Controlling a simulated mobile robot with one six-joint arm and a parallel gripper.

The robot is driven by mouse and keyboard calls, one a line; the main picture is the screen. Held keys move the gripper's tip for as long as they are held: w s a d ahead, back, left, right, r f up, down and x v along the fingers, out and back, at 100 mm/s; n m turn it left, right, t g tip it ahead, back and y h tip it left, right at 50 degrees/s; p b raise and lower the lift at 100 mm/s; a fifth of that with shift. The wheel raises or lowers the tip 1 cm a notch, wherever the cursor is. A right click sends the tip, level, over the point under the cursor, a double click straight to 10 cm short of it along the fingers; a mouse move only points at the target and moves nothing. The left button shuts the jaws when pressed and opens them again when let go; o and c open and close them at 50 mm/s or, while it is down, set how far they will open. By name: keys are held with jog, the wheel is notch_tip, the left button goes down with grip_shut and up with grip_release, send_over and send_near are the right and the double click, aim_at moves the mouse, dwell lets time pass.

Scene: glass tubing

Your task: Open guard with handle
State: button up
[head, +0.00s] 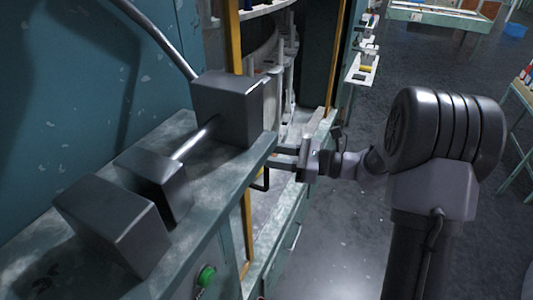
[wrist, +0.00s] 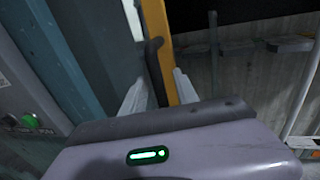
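The guard's yellow-orange frame (head: 234,38) stands at the side of the machine; its edge bar (wrist: 176,62) runs upright in the wrist view. A black handle (wrist: 155,72) sits along that bar, and its lower bend (head: 264,181) shows under my gripper in the head view. My gripper (wrist: 160,92) is open, with one pale fingertip on each side of the handle. The handle lies between the fingers, nearer the left one; I cannot tell whether they touch. In the head view my gripper (head: 284,156) reaches in from the right and hides the handle's upper part.
A teal ledge with dark metal blocks (head: 228,108) is close left of my gripper. A green button (head: 206,276) sits on the cabinet front. White machine parts (head: 290,75) show behind the frame. Open grey floor (head: 340,235) lies to the right.

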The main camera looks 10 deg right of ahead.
dwell(0.3)
jog(key=p+v, duration=0.1)
jog(key=v, duration=1.6)
jog(key=shift+d, duration=0.2)
jog(key=shift+s, duration=0.1)
